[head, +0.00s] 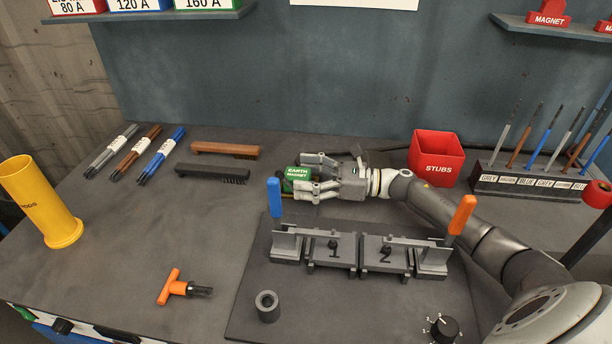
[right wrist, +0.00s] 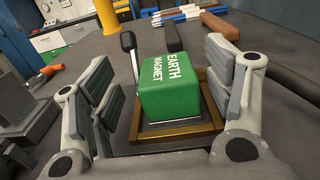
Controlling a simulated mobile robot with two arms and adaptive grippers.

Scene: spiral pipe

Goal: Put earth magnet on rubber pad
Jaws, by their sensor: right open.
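The earth magnet (head: 297,174) is a green block with white lettering, near the middle of the bench in the head view. It also shows upright in the right wrist view (right wrist: 167,92). Below it is a dark pad with a brown frame (right wrist: 176,134), which looks like the rubber pad; the magnet appears to sit on it, inside the frame. My right gripper (head: 306,175) is open, with one finger on each side of the magnet. In the right wrist view, gaps show between the fingers and the block. My left gripper is not in view.
A fixture with plates 1 and 2 (head: 335,252) and upright blue and orange handles stands in front of my right arm. Two brushes (head: 219,173) lie left of the magnet. A red stubs bin (head: 436,157) stands behind my forearm. The bench at left front is mostly clear.

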